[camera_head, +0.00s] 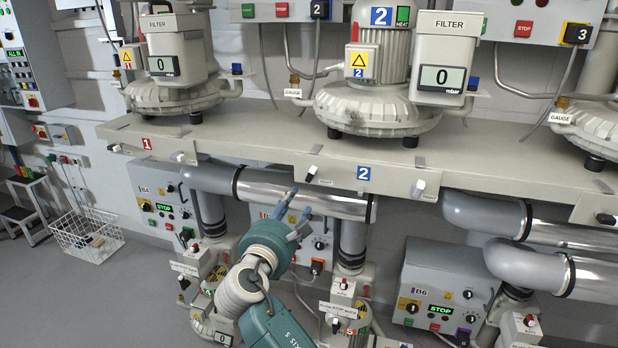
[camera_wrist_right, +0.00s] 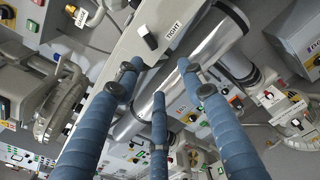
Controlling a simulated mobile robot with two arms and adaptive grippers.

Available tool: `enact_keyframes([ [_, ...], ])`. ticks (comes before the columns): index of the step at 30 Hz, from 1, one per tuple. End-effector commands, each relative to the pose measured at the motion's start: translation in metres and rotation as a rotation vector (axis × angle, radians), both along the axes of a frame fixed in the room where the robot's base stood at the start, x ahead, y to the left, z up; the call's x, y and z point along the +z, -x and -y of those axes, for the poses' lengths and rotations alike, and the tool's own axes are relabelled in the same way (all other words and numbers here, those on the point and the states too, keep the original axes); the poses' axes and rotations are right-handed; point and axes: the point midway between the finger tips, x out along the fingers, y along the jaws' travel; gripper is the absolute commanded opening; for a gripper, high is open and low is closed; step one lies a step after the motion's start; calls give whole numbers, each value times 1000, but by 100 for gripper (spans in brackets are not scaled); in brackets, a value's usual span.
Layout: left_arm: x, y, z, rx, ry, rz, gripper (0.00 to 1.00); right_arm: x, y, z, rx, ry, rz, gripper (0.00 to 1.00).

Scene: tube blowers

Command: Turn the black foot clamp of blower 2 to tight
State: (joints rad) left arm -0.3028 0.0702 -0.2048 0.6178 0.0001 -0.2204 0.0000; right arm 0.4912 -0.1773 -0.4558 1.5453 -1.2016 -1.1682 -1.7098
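Blower 2 (camera_head: 372,104) stands on the grey bench, marked by a blue 2 plate on the front edge. My left gripper is not in view.
A silver pipe (camera_head: 300,195) runs under the bench edge, close behind my right fingers. Blower 1 (camera_head: 180,95) stands left on the bench (camera_head: 240,145). A B6 control box (camera_head: 445,290) is at lower right. A wire basket (camera_head: 85,236) stands on the floor at left.

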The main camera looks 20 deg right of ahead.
Motion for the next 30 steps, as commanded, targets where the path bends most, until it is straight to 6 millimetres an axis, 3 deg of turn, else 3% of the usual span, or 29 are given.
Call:
enact_keyframes([
  [2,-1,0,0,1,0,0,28,24,4,2,-21,37,19,40],
  [6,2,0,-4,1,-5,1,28,36,0,9,-35,60,24,40],
  [21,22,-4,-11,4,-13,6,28,35,-71,56,-32,58,23,40],
  [30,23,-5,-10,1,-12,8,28,33,-83,65,-31,54,23,40],
])
